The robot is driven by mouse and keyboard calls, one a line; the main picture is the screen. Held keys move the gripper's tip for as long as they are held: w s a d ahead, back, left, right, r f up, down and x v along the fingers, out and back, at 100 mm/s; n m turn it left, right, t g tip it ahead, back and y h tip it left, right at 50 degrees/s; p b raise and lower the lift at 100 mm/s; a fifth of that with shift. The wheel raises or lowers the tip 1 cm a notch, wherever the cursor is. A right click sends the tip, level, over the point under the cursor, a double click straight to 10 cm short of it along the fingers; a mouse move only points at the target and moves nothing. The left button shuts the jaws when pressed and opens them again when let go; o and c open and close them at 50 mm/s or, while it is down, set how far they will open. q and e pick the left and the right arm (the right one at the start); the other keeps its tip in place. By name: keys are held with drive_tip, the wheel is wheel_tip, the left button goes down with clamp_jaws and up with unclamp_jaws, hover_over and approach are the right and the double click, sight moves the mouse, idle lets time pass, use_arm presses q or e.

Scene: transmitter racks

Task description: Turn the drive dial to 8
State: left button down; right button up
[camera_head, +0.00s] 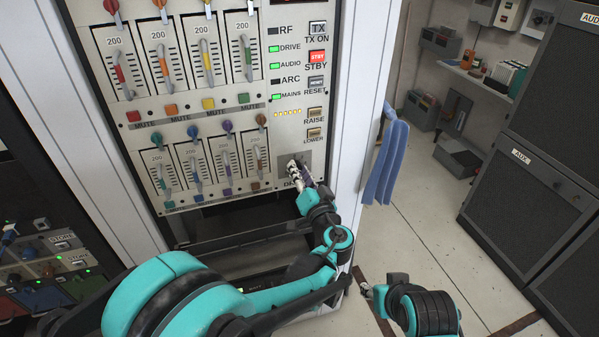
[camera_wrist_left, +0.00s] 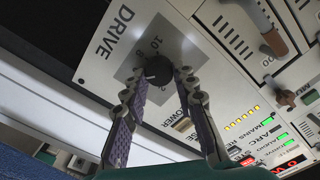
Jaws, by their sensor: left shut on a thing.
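The drive dial (camera_wrist_left: 158,68) is a round black knob on a grey plate marked DRIVE, with numbers such as 10 and 8 beside it in the left wrist view. My left gripper (camera_wrist_left: 158,82) has one finger on each side of the knob and is shut on it. In the head view my left gripper (camera_head: 297,166) is at the lower right of the rack panel and hides most of the dial. Which number the dial points to is too small to tell. My right gripper (camera_head: 366,290) is low at the right, away from the panel; its fingers are unclear.
Slider rows (camera_head: 205,62) and (camera_head: 207,165) fill the panel left of the dial. The RAISE (camera_head: 315,114) and LOWER (camera_head: 314,134) buttons sit just above it. A blue cloth (camera_head: 385,165) hangs at the rack's right edge. Floor (camera_head: 430,235) is clear at the right.

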use_arm(q)
drive_tip(key=shift+d+f+m, duration=0.1)
drive_tip(key=shift+m, duration=4.9)
drive_tip(key=c, duration=1.2)
unclamp_jaws()
